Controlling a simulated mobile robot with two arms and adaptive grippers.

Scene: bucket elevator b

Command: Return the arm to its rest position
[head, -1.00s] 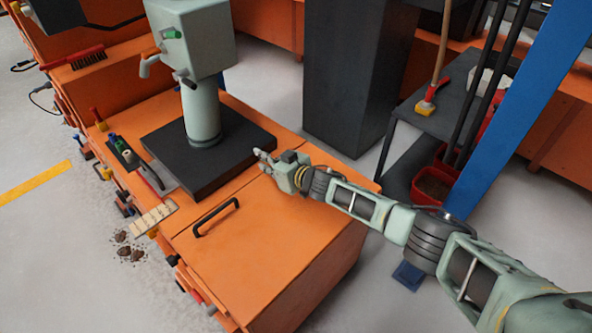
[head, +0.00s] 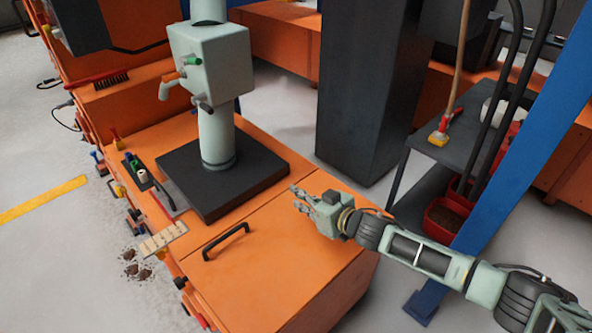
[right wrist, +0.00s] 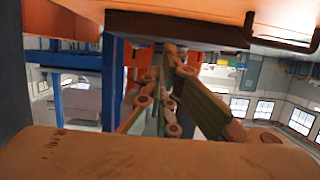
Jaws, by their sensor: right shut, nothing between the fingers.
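My right arm comes in from the lower right in the head view. Its gripper (head: 299,199) is over the orange bench top (head: 310,240), to the right of the black base plate, with its fingers pointing left. In the right wrist view the gripper fingers (right wrist: 170,55) come close together and hold nothing. My left gripper is not in view.
A pale green machine (head: 215,70) stands on a black base plate (head: 262,182) on the bench. A black handle (head: 226,241) rises from the bench top. A black column (head: 365,100), a blue post (head: 530,125) and a dark shelf (head: 480,105) stand at the right.

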